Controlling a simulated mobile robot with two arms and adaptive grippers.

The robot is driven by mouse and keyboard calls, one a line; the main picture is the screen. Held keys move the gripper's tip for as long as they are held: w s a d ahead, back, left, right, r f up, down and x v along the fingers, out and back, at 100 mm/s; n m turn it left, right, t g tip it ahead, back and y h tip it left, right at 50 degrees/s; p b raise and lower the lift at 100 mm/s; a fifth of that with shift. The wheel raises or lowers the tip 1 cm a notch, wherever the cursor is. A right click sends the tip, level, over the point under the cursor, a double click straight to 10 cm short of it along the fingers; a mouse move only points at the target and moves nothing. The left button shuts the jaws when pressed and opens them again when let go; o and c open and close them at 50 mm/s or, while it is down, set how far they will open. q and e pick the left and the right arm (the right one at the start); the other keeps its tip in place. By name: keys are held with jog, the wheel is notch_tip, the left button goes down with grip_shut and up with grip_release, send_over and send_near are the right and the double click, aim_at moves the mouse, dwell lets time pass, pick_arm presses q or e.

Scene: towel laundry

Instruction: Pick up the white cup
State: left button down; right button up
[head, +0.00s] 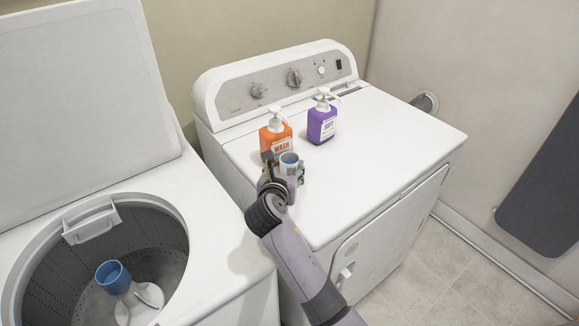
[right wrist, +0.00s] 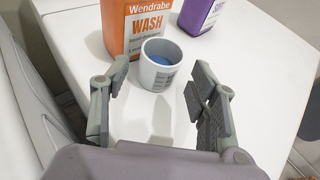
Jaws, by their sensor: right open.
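The white cup (head: 289,168) has a bluish inside and stands upright on the top of the right-hand machine, in front of the orange bottle. My left gripper is not in view.
The orange WASH bottle (head: 275,135) stands right behind the cup, with the purple bottle (head: 322,124) to its right. The machine top (head: 390,145) is clear on the right.

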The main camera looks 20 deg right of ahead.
aim_at(291, 155)
jog(key=x, duration=0.4)
jog(key=shift+w+d+r, duration=0.1)
jog(key=shift+w+d, duration=0.25)
jog(key=shift+c, duration=0.5)
jog(key=c, duration=0.6)
jog(key=shift+s, duration=0.1)
jog(key=shift+c, duration=0.2)
